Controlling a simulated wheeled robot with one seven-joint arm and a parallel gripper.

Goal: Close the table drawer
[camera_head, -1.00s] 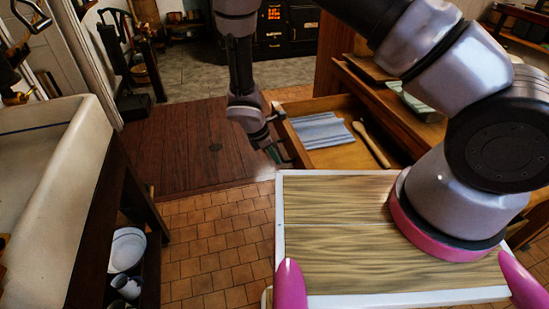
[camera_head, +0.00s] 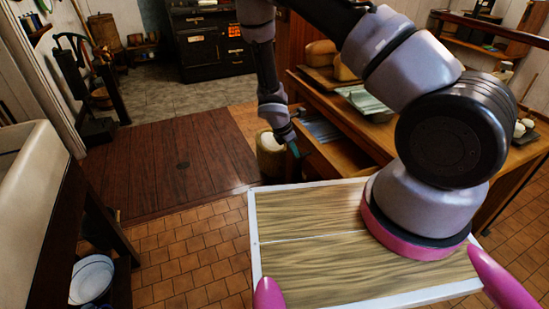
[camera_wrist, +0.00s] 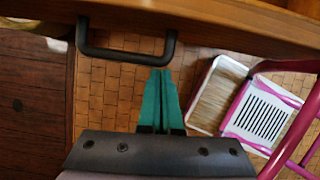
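The table drawer (camera_head: 346,156) stands open from the wooden table (camera_head: 370,131) in the head view. A blue-grey cloth (camera_head: 322,131) lies in it, and my arm hides part of it. In the wrist view the drawer's wooden front (camera_wrist: 220,22) crosses the top, with a dark bar handle (camera_wrist: 125,53) on it. My gripper (camera_wrist: 161,72) has its green fingers together, with nothing between them. The fingertips are close to the right part of the handle; I cannot tell whether they touch it. In the head view my gripper (camera_head: 295,152) is beside the drawer's front end.
Bread (camera_head: 321,54) and a folded cloth (camera_head: 366,100) lie on the table. A pale round-topped barrel or bucket (camera_head: 270,150) stands behind my gripper. A white sink (camera_head: 28,190) is at the left. Open tiled and plank floor lies between.

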